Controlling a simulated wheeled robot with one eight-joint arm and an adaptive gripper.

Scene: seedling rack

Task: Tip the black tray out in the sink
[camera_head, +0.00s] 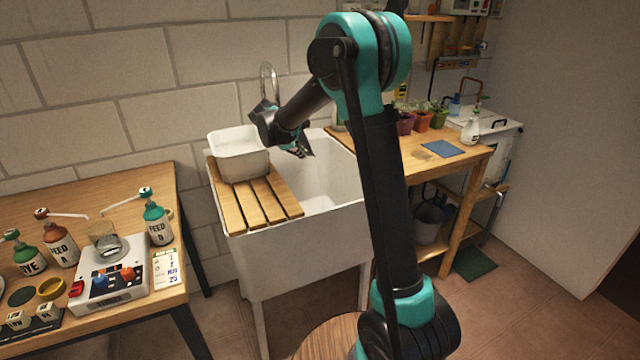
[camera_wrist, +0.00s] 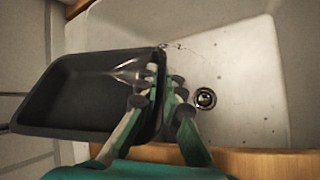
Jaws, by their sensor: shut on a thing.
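The black tray (camera_wrist: 75,95) is a shallow rectangular tray with rounded corners, at the left of the wrist view. My gripper (camera_wrist: 165,88) is shut on its right rim, one finger inside and one outside. The tray's inside faces the wrist camera and looks dark, with a pale glint near the fingers; I cannot tell whether it holds liquid. The white sink (camera_wrist: 245,55) lies beneath, its round drain (camera_wrist: 205,99) to the right of my fingers. In the head view my gripper (camera_head: 300,148) is over the sink (camera_head: 340,165), and I cannot make out the tray clearly there.
A white tub (camera_head: 238,165) stands on the slatted wooden board (camera_head: 255,205) across the sink's left side. A tap (camera_head: 268,85) rises behind. Potted plants (camera_head: 420,120) and a spray bottle (camera_head: 471,128) are on the right bench. Bottles and a hotplate (camera_head: 110,290) crowd the left table.

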